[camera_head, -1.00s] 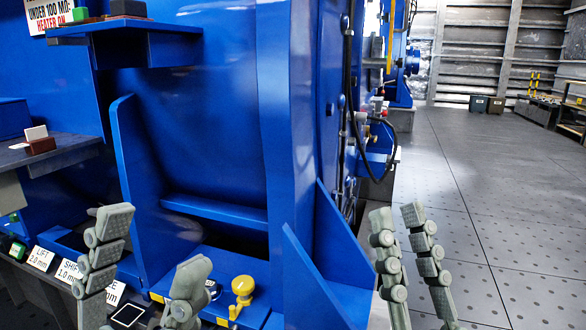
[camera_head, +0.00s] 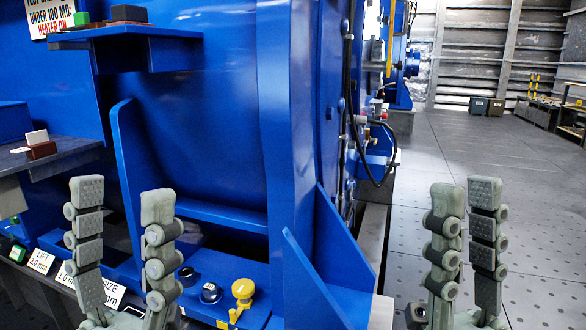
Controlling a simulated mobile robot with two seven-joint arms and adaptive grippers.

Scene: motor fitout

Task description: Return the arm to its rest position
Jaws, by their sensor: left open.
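My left gripper (camera_head: 121,196) stands upright at the lower left, in front of the blue machine (camera_head: 200,130). Its two grey segmented fingers are apart with nothing between them. My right gripper (camera_head: 467,200) stands upright at the lower right, over the grey floor. Its two fingers are close together at different depths, with a narrow gap, and no object shows between them. From this angle I cannot tell how far it is open. The arms behind both grippers are mostly below the picture.
A yellow knob (camera_head: 242,290) and a black round button (camera_head: 210,293) sit on the blue ledge near my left gripper. A blue shelf (camera_head: 130,30) juts out above. The floor (camera_head: 450,150) at right is open.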

